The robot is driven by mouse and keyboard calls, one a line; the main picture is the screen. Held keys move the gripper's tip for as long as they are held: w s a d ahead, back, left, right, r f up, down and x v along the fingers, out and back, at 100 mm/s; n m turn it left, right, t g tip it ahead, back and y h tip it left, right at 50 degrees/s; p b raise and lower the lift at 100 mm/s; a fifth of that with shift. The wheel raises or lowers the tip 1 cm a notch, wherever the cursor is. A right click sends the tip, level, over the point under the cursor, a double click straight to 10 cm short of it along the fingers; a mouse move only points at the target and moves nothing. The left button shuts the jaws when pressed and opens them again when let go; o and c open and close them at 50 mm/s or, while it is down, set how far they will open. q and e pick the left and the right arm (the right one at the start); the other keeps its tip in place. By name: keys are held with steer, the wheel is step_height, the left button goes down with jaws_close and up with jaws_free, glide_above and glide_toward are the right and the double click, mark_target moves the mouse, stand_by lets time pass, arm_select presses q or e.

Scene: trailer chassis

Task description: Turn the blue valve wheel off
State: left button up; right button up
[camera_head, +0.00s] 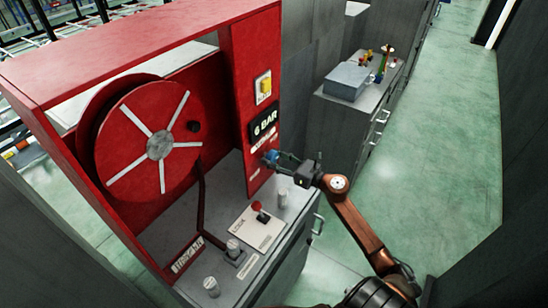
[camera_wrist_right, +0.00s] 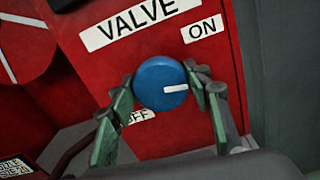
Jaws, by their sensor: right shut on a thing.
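The blue valve wheel (camera_wrist_right: 162,83) is a round knob on the red panel, under a VALVE label (camera_wrist_right: 140,22). Its white mark points right in the right wrist view. The ON label (camera_wrist_right: 202,29) is above right of the wheel; the OFF label (camera_wrist_right: 140,117) is below it, partly hidden by a finger. My right gripper (camera_wrist_right: 162,84) is shut on the wheel, with one finger on each side. In the head view the wheel (camera_head: 270,156) shows small at the tip of my right gripper (camera_head: 277,160). My left gripper is in neither view.
The red cabinet holds a hose reel (camera_head: 150,140), a yellow switch (camera_head: 264,87) and a 6 BAR sign (camera_head: 264,124). A red-knobbed lever (camera_head: 258,207) stands on the grey counter below. Another cabinet with a grey box (camera_head: 347,81) is behind. Green floor is clear at right.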

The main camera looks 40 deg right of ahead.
steer(key=m+p, duration=0.1)
steer(key=m, duration=0.2)
steer(key=m+p, duration=0.2)
steer(key=m, duration=0.1)
steer(key=shift+d+r+m, duration=0.15)
steer(key=shift+m, duration=0.15)
steer(key=m+p, duration=0.4)
steer(key=m, duration=0.2)
steer(key=shift+d, duration=0.1)
steer(key=m+p, duration=0.2)
steer(key=m, duration=0.2)
steer(key=m+p, duration=0.2)
steer(key=m, duration=0.1)
steer(key=shift+f+m+p, duration=0.2)
steer(key=shift+m+p, duration=0.1)
steer(key=shift+p, duration=0.1)
steer(key=m+p, duration=0.2)
steer(key=m, duration=0.1)
steer(key=shift+f+m+p, duration=0.2)
steer(key=shift+m+p, duration=0.35)
steer(key=shift+m, duration=0.65)
